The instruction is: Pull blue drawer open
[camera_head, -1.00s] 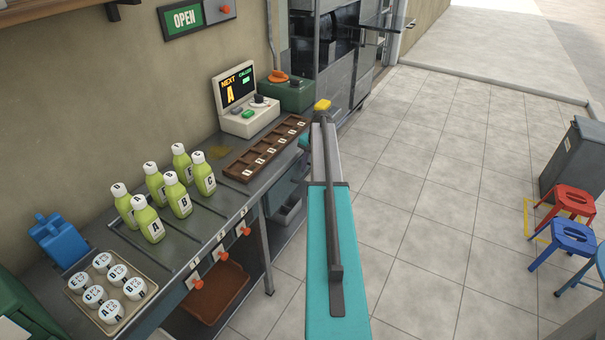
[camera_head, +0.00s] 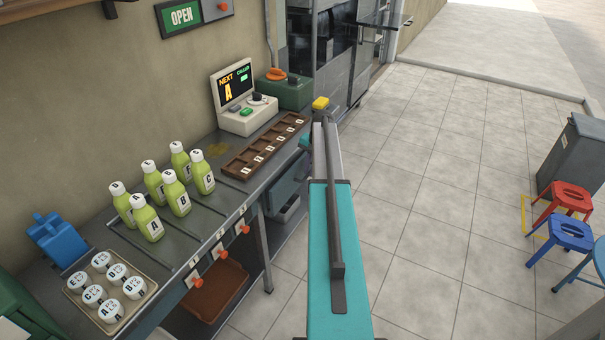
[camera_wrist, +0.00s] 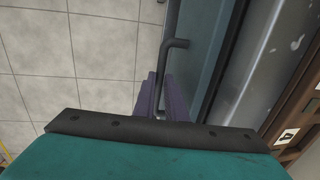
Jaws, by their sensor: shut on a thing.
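The blue drawer (camera_head: 284,189) is under the far part of the counter, partly hidden behind the counter post and my arm. Its blue-grey front (camera_wrist: 213,62) runs along the right of the wrist view. A dark bar handle (camera_wrist: 173,46) stands out from that front. My gripper (camera_wrist: 162,92), with purple fingers, is shut on the handle, one finger on each side of the bar. In the head view my arm hides most of the gripper and the handle. How far the drawer is out is hard to tell.
The metal counter (camera_head: 205,232) carries green bottles, a tray of caps (camera_head: 150,287), a wooden slotted rack (camera_head: 262,150) and a display box (camera_head: 240,105). Open tiled floor (camera_head: 430,200) lies to the right. Red and blue stools (camera_head: 572,235) stand at the far right.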

